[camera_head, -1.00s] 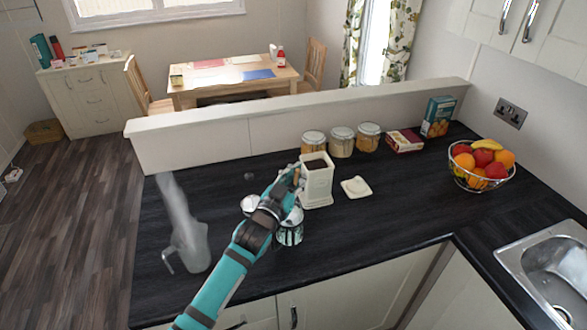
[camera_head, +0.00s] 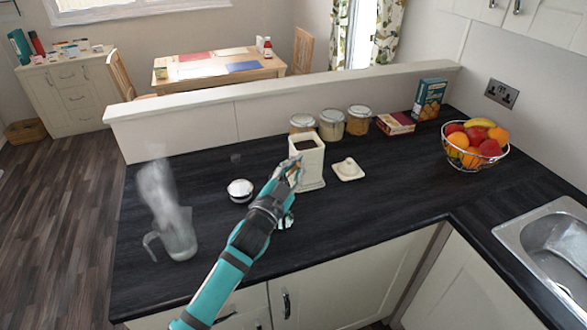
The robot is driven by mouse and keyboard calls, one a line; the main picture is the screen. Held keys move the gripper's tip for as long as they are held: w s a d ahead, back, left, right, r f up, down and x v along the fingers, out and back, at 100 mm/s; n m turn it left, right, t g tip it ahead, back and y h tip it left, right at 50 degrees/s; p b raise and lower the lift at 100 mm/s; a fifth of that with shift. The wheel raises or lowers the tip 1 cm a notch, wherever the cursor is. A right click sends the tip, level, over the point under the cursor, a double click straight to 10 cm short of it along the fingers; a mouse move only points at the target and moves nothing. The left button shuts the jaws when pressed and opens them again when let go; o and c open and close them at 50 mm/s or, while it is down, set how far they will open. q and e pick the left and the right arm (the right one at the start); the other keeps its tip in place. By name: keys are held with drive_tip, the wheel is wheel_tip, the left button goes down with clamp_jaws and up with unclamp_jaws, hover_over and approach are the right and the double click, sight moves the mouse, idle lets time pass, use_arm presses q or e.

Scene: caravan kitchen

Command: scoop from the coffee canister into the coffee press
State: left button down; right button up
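The cream square coffee canister (camera_head: 312,179) stands open on the dark counter, with dark coffee visible in its top. Its cream lid (camera_head: 348,168) lies to its right. My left gripper (camera_head: 290,170) is beside the canister's left front side, partly overlapping it in view. Its fingers are too small to tell open from shut, and no scoop is clearly seen. What looks like the coffee press (camera_head: 287,221) is mostly hidden behind my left wrist; only a bit of glass and metal shows. A round white-and-metal piece (camera_head: 240,188) lies left of the wrist. My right gripper is not in view.
A clear jug (camera_head: 180,241) with steam above it stands at the counter's left. Several lidded jars (camera_head: 331,126), a red box (camera_head: 395,124) and a teal box (camera_head: 429,99) line the low wall. A fruit basket (camera_head: 475,148) and sink (camera_head: 550,250) are at right.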

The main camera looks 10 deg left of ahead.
use_arm(q)
wheel_tip(320, 180, down, 8)
drive_tip(key=s+d+m+h+b, duration=0.1)
drive_tip(key=m+h+b, duration=0.3)
drive_tip(key=m+b, duration=0.8)
drive_tip(key=shift+s+d+h, duration=0.15)
drive_tip(key=shift+d+h, duration=0.15)
drive_tip(key=shift+d, duration=0.6)
drive_tip(key=shift+f, duration=0.1)
idle(0.5)
drive_tip(key=shift+s, duration=0.1)
